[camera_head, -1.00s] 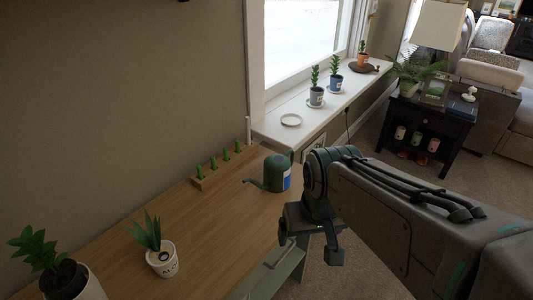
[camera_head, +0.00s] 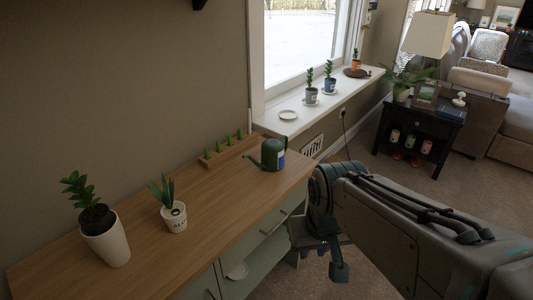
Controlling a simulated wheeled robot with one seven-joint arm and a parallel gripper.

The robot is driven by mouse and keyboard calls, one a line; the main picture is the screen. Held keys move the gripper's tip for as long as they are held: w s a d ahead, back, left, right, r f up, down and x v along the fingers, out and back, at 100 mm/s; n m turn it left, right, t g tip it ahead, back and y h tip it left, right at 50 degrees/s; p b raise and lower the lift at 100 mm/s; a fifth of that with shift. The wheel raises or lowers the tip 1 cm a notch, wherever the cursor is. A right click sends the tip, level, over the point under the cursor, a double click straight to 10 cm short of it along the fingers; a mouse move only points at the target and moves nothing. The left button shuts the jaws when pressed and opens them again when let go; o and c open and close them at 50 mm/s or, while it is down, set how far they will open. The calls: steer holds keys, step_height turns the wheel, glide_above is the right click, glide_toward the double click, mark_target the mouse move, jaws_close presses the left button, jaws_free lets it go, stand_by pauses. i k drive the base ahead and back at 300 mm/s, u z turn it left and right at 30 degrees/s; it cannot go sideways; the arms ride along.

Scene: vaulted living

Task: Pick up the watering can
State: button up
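The dark green watering can (camera_head: 273,154) stands upright near the right end of the wooden-topped cabinet (camera_head: 215,195). Its spout points left and a blue and white label shows on its right side. My gripper (camera_head: 318,262) hangs to the right of the cabinet and below its top, apart from the can. Its two fingers are spread, with nothing visible between them.
A wooden strip with several small green plants (camera_head: 228,148) lies behind the can. An aloe pot (camera_head: 173,218) and a white pot plant (camera_head: 106,240) stand further left. The windowsill (camera_head: 310,112) holds potted plants and a white saucer (camera_head: 288,115). A black side table (camera_head: 420,125) stands right.

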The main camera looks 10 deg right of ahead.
mark_target(273, 151)
steer(key=z, duration=0.8)
steer(key=i, duration=1.05)
steer(key=u, duration=0.45)
